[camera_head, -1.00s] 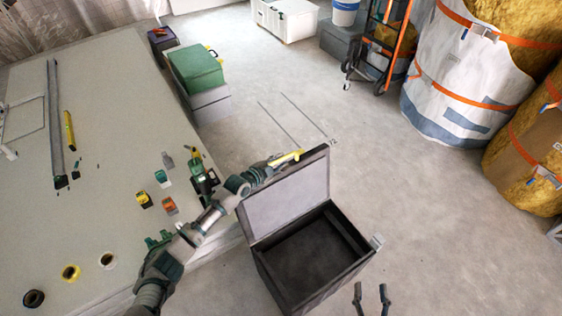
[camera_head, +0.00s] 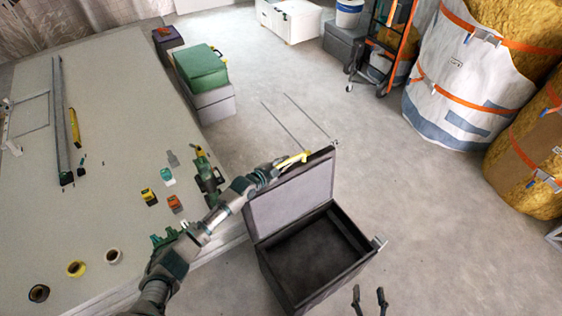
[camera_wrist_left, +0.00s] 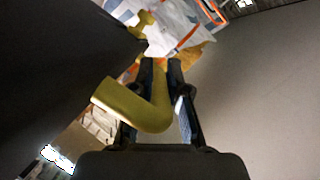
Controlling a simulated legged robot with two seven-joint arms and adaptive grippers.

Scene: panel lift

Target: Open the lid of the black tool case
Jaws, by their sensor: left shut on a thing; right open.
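The black tool case (camera_head: 262,262) stands on the floor right of the panel, its lid (camera_head: 292,200) raised upright and its inside showing empty. My left gripper (camera_head: 284,163) is at the lid's top edge, by a yellow handle (camera_head: 300,157). In the left wrist view my left gripper (camera_wrist_left: 160,72) is shut on the yellow handle (camera_wrist_left: 135,105), with the dark lid (camera_wrist_left: 50,60) filling the left side. My right gripper (camera_head: 369,297) is open and empty at the bottom edge, right of the case.
A large pale panel (camera_head: 100,215) at left holds several small tools and tape rolls. A green box (camera_head: 200,66) on a grey one stands behind it. An orange hand truck (camera_head: 392,35) and big strapped bags (camera_head: 460,75) stand at back right. The middle floor is clear.

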